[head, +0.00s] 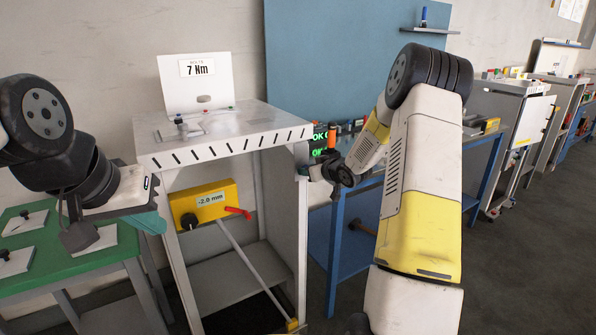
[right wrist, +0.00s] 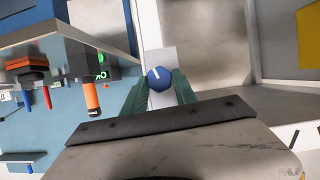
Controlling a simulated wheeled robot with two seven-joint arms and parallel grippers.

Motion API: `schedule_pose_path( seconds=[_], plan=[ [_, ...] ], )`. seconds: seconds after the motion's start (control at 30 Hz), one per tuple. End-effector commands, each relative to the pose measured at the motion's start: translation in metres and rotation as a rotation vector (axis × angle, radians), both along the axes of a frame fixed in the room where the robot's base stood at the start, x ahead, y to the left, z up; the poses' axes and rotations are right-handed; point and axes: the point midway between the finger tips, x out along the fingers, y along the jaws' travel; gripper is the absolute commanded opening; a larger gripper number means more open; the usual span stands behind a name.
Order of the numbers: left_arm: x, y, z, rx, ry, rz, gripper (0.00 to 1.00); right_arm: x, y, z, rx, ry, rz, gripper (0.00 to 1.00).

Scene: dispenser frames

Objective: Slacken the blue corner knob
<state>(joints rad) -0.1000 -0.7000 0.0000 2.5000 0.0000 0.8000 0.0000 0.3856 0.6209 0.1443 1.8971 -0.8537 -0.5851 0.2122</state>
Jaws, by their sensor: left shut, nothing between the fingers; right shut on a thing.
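The blue corner knob (right wrist: 158,78) has a white mark on its face and sits against a pale frame post (right wrist: 146,22) in the right wrist view. My right gripper (right wrist: 159,88) is shut on it, with one green finger on each side. In the head view my right gripper (head: 314,172) is at the right front post of the white dispenser frame (head: 300,215), and I cannot make out the knob there. My left gripper (head: 148,221) is shut and empty, left of the dispenser frame and above the green table.
A yellow gauge box (head: 202,203) reading -2.0 mm, with a red lever, hangs inside the frame. A sign (head: 197,68) on top reads 7 Nm. A green table (head: 60,262) stands left. A blue bench (head: 345,225) with an orange-handled tool (right wrist: 92,98) stands right.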

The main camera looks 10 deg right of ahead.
Motion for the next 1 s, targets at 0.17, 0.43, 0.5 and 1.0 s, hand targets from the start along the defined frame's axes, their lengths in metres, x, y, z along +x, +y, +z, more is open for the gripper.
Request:
schedule_pose_path(
  seconds=[0.17,0.43,0.5,1.0],
  plan=[
    [0.0,0.0,0.0,0.0,0.0,0.0,0.0,-0.001,0.0035,-0.0001,-0.158,-0.056,0.001,0.0],
    [0.0,0.0,0.0,0.0,0.0,0.0,0.0,-0.0017,0.0055,-0.0012,-0.399,-0.145,0.001,0.0],
    [0.0,0.0,0.0,0.0,0.0,0.0,0.0,-0.0019,0.0059,-0.0018,-0.462,-0.167,0.001,0.0],
    [0.0,0.0,0.0,0.0,0.0,0.0,0.0,-0.0028,0.0083,-0.0056,-0.911,-0.33,0.003,0.0]
  ],
)
